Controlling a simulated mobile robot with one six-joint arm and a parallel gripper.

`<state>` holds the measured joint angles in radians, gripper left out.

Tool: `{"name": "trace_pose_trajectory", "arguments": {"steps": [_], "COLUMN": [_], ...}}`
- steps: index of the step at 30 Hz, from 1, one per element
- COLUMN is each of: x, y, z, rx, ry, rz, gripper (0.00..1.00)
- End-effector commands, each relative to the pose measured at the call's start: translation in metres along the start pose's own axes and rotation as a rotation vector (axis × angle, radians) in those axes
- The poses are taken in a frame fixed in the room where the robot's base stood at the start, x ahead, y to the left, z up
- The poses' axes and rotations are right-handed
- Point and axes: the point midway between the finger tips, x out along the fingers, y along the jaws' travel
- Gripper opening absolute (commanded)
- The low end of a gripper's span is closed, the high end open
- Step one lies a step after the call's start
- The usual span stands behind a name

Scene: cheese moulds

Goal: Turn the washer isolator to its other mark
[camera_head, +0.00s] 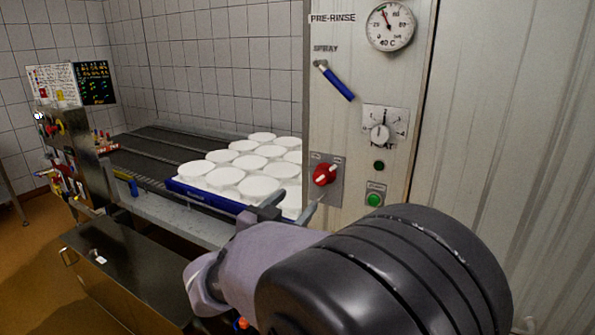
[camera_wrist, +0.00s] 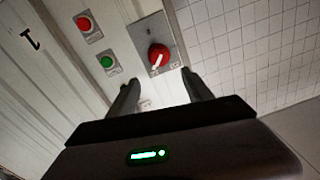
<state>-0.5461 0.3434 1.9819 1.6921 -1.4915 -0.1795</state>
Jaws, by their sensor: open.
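The washer isolator (camera_head: 324,174) is a red rotary knob with a white pointer on a grey plate, low on the washer's front panel. In the head view its pointer slants between lower left and upper right. It also shows in the wrist view (camera_wrist: 158,56), just beyond my fingertips and roughly between their lines. My gripper (camera_head: 290,205) is open and empty, in front of the panel, below and left of the knob. Its two fingers (camera_wrist: 160,88) stand apart in the wrist view, and neither visibly touches the knob. The plate's mark labels are too small to read.
A blue-edged tray of white moulds (camera_head: 240,180) stands on the conveyor left of the panel. A blue spray lever (camera_head: 337,84), a selector dial (camera_head: 380,134), a green button (camera_head: 374,199) and a temperature gauge (camera_head: 390,27) are on the panel. A red button (camera_wrist: 84,24) shows in the wrist view.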

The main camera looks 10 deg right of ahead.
Motion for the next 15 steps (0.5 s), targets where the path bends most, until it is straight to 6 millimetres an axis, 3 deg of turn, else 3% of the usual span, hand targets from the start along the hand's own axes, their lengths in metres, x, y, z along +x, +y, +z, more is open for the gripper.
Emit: {"name": "trace_pose_trajectory", "arguments": {"steps": [9, 15], "x": [0.095, 0.132], "y": [0.002, 0.001], "z": [0.002, 0.001], "rx": [0.002, 0.002], "ry": [0.001, 0.0], "rz": [0.004, 0.001], "gripper": [0.59, 0.59]}}
